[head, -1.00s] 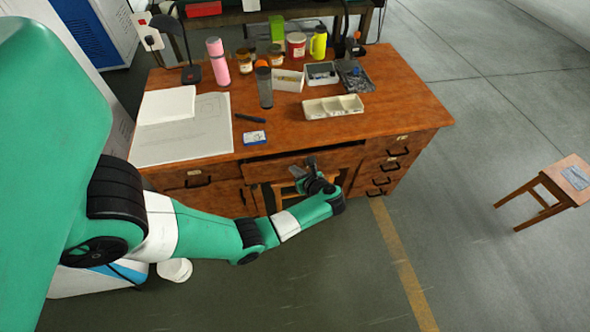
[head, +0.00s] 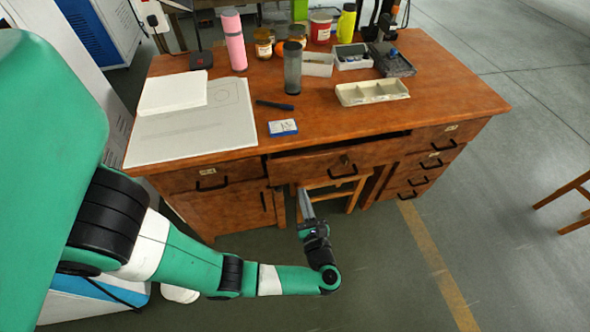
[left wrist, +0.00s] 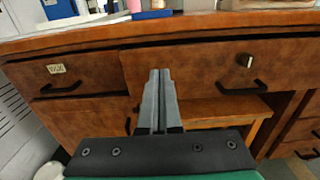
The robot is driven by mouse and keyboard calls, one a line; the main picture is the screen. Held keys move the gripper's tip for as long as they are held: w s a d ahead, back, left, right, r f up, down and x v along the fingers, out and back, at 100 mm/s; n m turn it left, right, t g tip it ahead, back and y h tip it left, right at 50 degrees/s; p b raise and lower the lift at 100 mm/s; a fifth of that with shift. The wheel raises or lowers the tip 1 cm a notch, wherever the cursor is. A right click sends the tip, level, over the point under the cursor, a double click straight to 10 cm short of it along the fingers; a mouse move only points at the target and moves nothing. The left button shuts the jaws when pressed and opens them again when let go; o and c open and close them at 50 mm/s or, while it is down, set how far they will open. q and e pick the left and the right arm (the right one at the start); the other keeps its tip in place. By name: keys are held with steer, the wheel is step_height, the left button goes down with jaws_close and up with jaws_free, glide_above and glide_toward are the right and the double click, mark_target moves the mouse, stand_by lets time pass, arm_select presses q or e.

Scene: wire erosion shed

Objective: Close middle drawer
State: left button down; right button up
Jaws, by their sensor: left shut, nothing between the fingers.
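The wooden desk's middle drawer (head: 322,161) sits under the tabletop and stands slightly out, with a dark gap above its front. It has a black handle (head: 342,171) and a round lock, and its front also shows in the left wrist view (left wrist: 200,66). My left gripper (head: 304,190) is shut and empty, pointing toward the desk below and left of the handle. In the left wrist view its fingertips (left wrist: 160,73) overlap the left part of the drawer front; I cannot tell whether they touch it. My right gripper is out of view.
A left drawer (head: 215,174) and a stack of right drawers (head: 425,172) flank it. A wooden stool (head: 335,190) stands in the kneehole. The desktop holds papers (head: 190,130), a pink bottle (head: 234,42) and a divided tray (head: 372,92). Floor in front is open.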

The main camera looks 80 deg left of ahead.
mark_target(293, 161)
arm_select(q)
steer(key=a, duration=0.3)
steer(key=a+b, duration=0.1)
steer(key=a, duration=0.2)
steer(key=s+a, duration=0.1)
steer(key=a, duration=0.3)
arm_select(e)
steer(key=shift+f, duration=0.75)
arm_select(q)
steer(key=shift+a, duration=0.15)
